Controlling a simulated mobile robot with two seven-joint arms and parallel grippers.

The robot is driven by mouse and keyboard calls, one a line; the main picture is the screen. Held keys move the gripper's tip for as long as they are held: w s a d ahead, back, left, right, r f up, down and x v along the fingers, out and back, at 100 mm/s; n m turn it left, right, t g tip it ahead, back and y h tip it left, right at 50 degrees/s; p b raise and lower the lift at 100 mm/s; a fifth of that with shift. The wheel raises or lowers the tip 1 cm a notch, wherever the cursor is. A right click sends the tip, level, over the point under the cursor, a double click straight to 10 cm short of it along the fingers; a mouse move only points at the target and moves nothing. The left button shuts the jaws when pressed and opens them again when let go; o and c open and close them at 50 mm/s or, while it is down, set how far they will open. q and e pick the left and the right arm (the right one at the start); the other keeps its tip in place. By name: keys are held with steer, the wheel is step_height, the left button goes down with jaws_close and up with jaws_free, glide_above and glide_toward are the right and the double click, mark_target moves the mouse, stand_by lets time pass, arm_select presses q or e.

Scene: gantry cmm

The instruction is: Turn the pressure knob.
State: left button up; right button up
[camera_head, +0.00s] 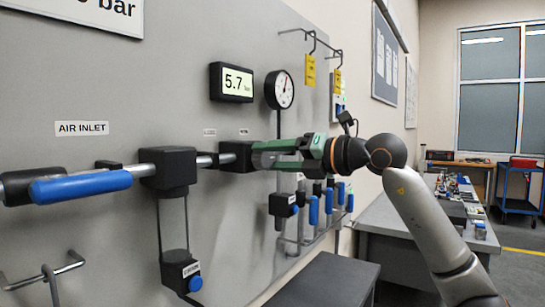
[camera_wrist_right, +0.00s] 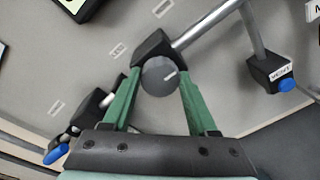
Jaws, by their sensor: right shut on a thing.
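The pressure knob (camera_wrist_right: 160,76) is a round grey knob with a small light mark, on a black regulator block (camera_wrist_right: 152,46) in the pipe line. My right gripper (camera_wrist_right: 158,88) has its green fingers on both sides of the knob and is shut on it. The digital display (camera_head: 231,82) above reads 5.7. A round dial gauge (camera_head: 280,90) is beside it. My left gripper is not in view.
A blue lever handle (camera_head: 82,187) sticks out at the left under the AIR INLET label (camera_head: 82,128). Several blue-handled valves stand below and behind my right gripper. A dark bench top (camera_head: 322,281) is below; yellow tags (camera_head: 310,70) hang above.

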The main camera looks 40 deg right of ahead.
steer(key=o, duration=1.3)
steer(key=shift+o, duration=0.4)
steer(key=shift+s, duration=0.1)
